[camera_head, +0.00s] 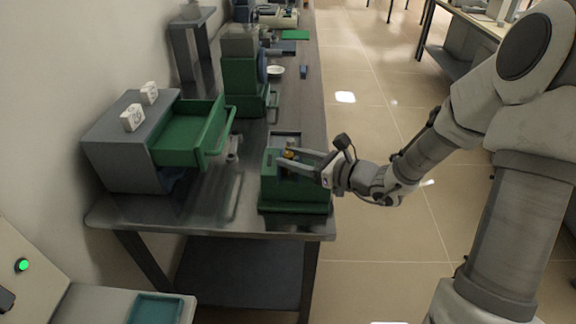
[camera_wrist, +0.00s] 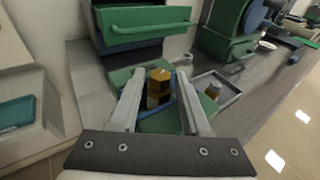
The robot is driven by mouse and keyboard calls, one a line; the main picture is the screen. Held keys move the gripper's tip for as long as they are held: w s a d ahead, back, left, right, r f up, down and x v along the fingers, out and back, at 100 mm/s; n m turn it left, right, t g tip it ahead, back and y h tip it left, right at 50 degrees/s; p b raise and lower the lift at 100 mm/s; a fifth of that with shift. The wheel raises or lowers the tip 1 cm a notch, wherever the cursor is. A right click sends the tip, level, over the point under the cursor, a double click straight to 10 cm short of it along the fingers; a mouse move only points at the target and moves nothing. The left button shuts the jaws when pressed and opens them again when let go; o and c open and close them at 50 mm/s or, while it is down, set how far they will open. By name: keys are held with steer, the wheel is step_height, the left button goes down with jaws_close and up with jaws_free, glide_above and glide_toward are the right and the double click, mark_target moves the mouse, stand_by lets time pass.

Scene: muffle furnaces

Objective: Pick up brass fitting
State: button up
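The brass fitting (camera_wrist: 159,77) is a gold-brown piece standing at the green box (camera_wrist: 165,124), between the two fingers of my gripper (camera_wrist: 159,76) in the wrist view. A gap shows between the fitting and each finger, so my gripper is open around it and not clamped. In the head view, my gripper (camera_head: 281,161) reaches in from the right over the green box (camera_head: 295,197). Only a small gold part of the fitting (camera_head: 289,153) shows there; the fingers hide some of it.
An open green drawer (camera_head: 184,140) juts from a grey cabinet (camera_head: 122,163) on the left. A grey tray (camera_wrist: 232,91) with a small brownish item (camera_wrist: 213,89) lies right of the fitting. A green machine (camera_head: 243,82) stands farther back. The bench's front-left surface is clear.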

jaws_close()
